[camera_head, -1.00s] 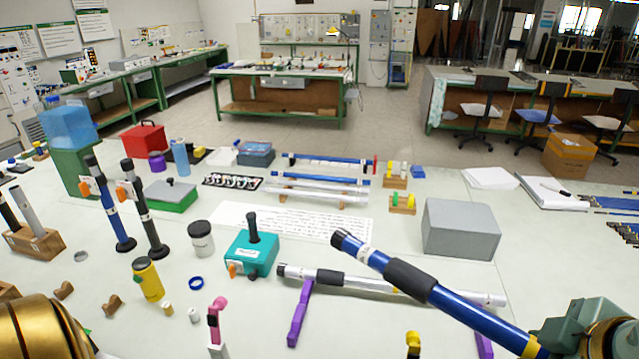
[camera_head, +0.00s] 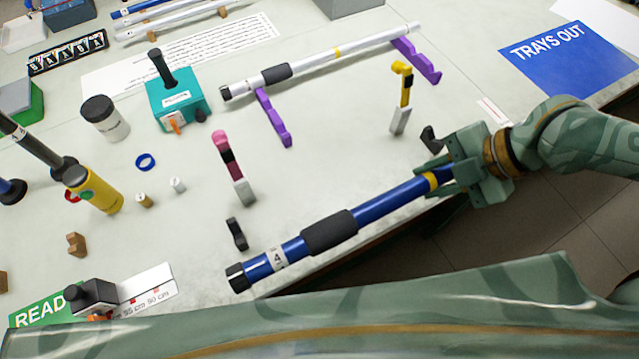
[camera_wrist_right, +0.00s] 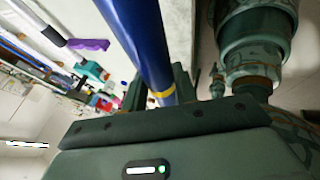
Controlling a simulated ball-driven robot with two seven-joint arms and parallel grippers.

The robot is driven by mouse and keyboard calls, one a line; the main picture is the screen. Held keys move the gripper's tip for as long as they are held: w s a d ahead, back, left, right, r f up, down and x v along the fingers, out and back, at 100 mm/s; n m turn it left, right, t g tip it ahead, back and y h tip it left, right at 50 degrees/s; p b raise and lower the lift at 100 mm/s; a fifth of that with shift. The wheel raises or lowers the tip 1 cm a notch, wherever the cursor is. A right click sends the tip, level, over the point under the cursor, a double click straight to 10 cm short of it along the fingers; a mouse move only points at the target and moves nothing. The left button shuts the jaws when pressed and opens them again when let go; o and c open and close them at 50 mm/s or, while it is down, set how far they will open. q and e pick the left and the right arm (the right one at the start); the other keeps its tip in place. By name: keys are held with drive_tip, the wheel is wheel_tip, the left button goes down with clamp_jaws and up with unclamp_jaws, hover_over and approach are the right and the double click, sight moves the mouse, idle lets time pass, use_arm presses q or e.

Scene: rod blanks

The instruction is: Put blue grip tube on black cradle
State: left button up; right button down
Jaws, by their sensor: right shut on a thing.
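The blue grip tube (camera_head: 395,198) has a black foam grip, a black end cap, a label reading 4 and a yellow band. My right gripper (camera_head: 446,178) is shut on its far right end, near the yellow band. The tube slants along the table's front edge, apparently held above it. In the right wrist view the blue tube (camera_wrist_right: 140,35) runs out from the jaws. The black cradle shows as two small black supports, one at left (camera_head: 237,235) and one (camera_head: 432,138) near the gripper. Both look empty, just behind the tube. My left gripper is not in view.
A white tube (camera_head: 350,50) rests on purple supports (camera_head: 273,118). A pink-topped post (camera_head: 230,165) and a yellow-topped post (camera_head: 402,95) stand near the black supports. A teal box (camera_head: 178,103) and yellow bottle (camera_head: 95,190) are at left. A blue mat (camera_head: 570,60) lies at right.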

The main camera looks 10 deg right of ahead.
drive_tip(key=w+a+f+b, duration=0.1)
drive_tip(key=w+a+f, duration=0.1)
drive_tip(key=w+f, duration=0.1)
drive_tip(key=w+a+f+b, duration=0.2)
drive_tip(key=w+a+f, duration=0.1)
drive_tip(key=w, duration=0.1)
drive_tip(key=w+a+f+b, duration=0.1)
drive_tip(key=w+a+f, duration=0.2)
drive_tip(key=f, duration=0.1)
drive_tip(key=shift+w+a+b, duration=0.25)
drive_tip(key=shift+w+b, duration=0.05)
drive_tip(key=shift+b, duration=0.1)
wheel_tip(320, 180, down, 3)
drive_tip(key=shift+f+b, duration=0.1)
drive_tip(key=shift+b, duration=0.8)
drive_tip(key=shift+w+f, duration=0.15)
drive_tip(key=shift+f, duration=0.25)
drive_tip(key=c, duration=1.1)
unclamp_jaws()
